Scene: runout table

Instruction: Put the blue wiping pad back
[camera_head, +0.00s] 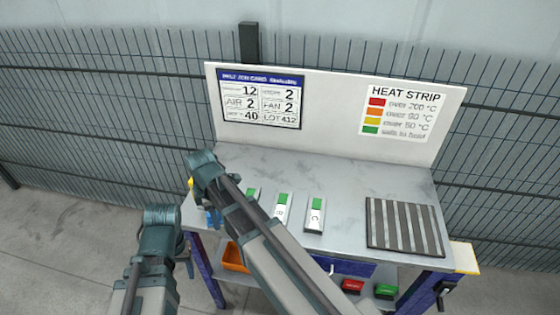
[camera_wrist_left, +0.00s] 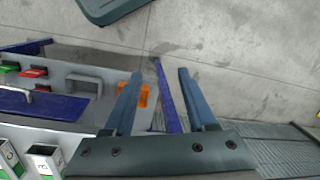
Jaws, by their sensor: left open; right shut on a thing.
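A small bright blue patch, the blue wiping pad (camera_head: 212,218), shows at the left end of the table (camera_head: 345,180), just under the wrist of my right arm. My right gripper (camera_head: 208,212) is shut on it; my own arm hides most of the grip and the pad's outline. I cannot tell whether the pad touches the table top. My left gripper (camera_head: 190,263) is low, off the table's left end, mostly hidden behind its wrist. In the left wrist view its fingers (camera_wrist_left: 158,85) are apart with nothing between them.
White blocks with green ends, one marked C (camera_head: 315,214), stand mid-table. A slatted rack (camera_head: 404,228) lies at the right. An orange bin (camera_head: 234,256), a red box (camera_head: 352,287) and a green box (camera_head: 386,291) are below the top. A panel (camera_head: 330,120) stands behind.

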